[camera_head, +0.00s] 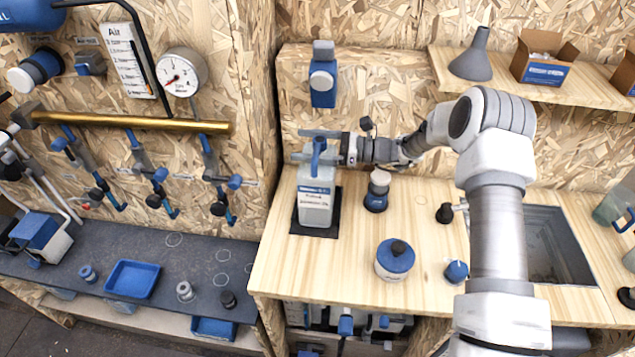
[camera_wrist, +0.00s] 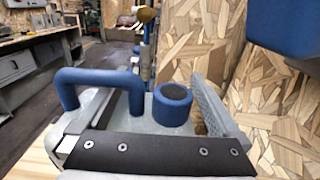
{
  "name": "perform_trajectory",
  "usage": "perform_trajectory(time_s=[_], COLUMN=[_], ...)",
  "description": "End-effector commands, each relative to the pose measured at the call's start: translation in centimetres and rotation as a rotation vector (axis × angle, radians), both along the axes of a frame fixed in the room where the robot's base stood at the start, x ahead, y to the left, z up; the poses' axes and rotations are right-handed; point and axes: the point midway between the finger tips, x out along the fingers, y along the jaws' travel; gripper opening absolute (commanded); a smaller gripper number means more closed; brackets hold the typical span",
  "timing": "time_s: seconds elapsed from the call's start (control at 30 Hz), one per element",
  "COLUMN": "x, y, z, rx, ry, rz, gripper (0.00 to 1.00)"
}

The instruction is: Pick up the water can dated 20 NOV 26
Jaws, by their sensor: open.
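A pale water can (camera_head: 313,207) with a blue handle and a label stands upright on a black mat (camera_head: 330,228) at the left of the wooden counter. The print on its label is too small for me to read a date. I cannot tell whether either finger touches the can.
A blue-and-white jar (camera_head: 376,190) stands right of the can. A blue-lidded pot (camera_head: 394,262) and a small blue item (camera_head: 456,271) sit nearer the front. A blue dispenser (camera_head: 323,85) hangs on the wall above. Counter space between is clear.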

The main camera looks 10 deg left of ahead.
Motion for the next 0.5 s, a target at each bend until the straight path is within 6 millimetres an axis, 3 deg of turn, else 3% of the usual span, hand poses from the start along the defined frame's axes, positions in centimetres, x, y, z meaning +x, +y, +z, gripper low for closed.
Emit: perform_trajectory(time_s=[0.2, 0.5], x=[0.00, 0.01], y=[0.10, 0.07], z=[-0.05, -0.03], rx=[0.000, 0.000], ry=[0.000, 0.000], rz=[0.000, 0.000], gripper=[1.00, 0.48])
